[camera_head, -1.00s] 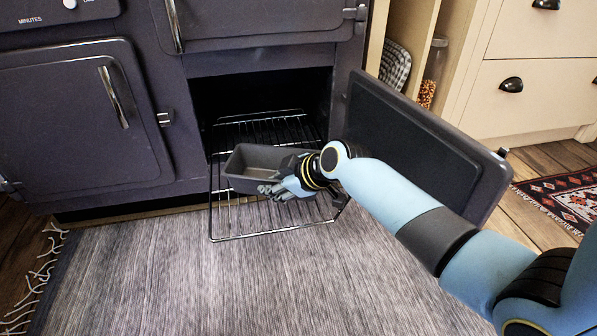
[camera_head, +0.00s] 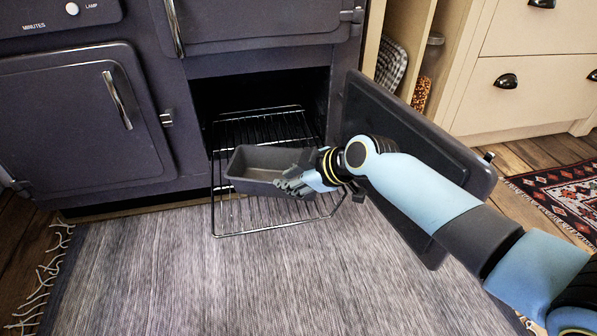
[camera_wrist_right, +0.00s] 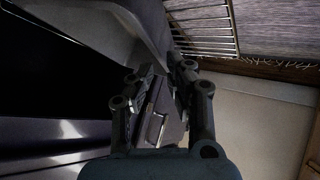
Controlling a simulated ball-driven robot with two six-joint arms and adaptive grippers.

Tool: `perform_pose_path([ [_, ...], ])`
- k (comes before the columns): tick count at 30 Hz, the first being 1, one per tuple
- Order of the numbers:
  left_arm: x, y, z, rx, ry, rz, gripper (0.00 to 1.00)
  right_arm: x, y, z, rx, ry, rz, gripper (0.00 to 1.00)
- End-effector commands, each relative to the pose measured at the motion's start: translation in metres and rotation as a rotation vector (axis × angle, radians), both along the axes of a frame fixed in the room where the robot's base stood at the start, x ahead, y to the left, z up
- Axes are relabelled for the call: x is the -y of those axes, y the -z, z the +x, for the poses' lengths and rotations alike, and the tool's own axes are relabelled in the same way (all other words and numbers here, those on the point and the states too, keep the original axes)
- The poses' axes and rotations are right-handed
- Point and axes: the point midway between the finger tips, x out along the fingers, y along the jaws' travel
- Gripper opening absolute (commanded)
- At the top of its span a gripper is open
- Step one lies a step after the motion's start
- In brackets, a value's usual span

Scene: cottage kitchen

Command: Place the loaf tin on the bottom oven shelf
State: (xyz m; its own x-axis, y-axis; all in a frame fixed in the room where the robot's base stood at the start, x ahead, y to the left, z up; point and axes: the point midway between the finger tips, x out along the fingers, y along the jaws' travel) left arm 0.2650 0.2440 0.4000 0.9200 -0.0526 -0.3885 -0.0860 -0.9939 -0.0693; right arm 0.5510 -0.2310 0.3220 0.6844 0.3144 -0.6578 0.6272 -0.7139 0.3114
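The dark grey loaf tin (camera_head: 262,160) is upright at the mouth of the open lower oven, above the wire shelf that is pulled out (camera_head: 240,233). Whether its base touches the wires is hidden. My right gripper (camera_head: 295,183) is closed on the tin's right end. In the right wrist view, the fingers (camera_wrist_right: 165,75) pinch a grey wall of the tin (camera_wrist_right: 150,22), with shelf wires (camera_wrist_right: 205,28) beyond it. My left gripper is out of view.
The open oven door (camera_head: 440,160) stands to the right, behind my right arm. More wire rack (camera_head: 262,125) shows inside the dark oven. A closed oven door (camera_head: 75,125) is at left. A grey rug (camera_head: 150,275) covers the floor in front.

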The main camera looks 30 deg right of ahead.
Motion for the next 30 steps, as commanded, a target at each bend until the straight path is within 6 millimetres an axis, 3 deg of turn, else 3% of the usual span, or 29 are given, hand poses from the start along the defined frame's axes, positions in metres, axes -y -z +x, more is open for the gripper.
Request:
perform_pose_path([
  [2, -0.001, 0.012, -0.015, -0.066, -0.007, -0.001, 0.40, 0.001, -0.006, -0.002, 0.003, 0.000, 0.000, 0.15],
  [9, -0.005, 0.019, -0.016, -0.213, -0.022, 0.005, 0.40, 0.008, -0.018, -0.015, 0.003, 0.000, -0.001, 0.15],
  [17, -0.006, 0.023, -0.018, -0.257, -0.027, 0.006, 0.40, 0.009, -0.019, -0.019, 0.001, 0.000, 0.000, 0.15],
  [20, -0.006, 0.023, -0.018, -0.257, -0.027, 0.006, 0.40, 0.009, -0.014, -0.029, -0.009, 0.022, 0.005, 0.15],
  [23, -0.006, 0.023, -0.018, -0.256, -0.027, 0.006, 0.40, 0.011, 0.000, -0.067, -0.035, 0.110, 0.024, 0.15],
  [26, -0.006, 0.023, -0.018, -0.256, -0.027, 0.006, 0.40, 0.016, 0.009, -0.129, -0.054, 0.255, 0.064, 0.15],
  [30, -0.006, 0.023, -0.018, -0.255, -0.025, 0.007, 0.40, 0.020, -0.005, -0.216, -0.042, 0.447, 0.143, 0.15],
])
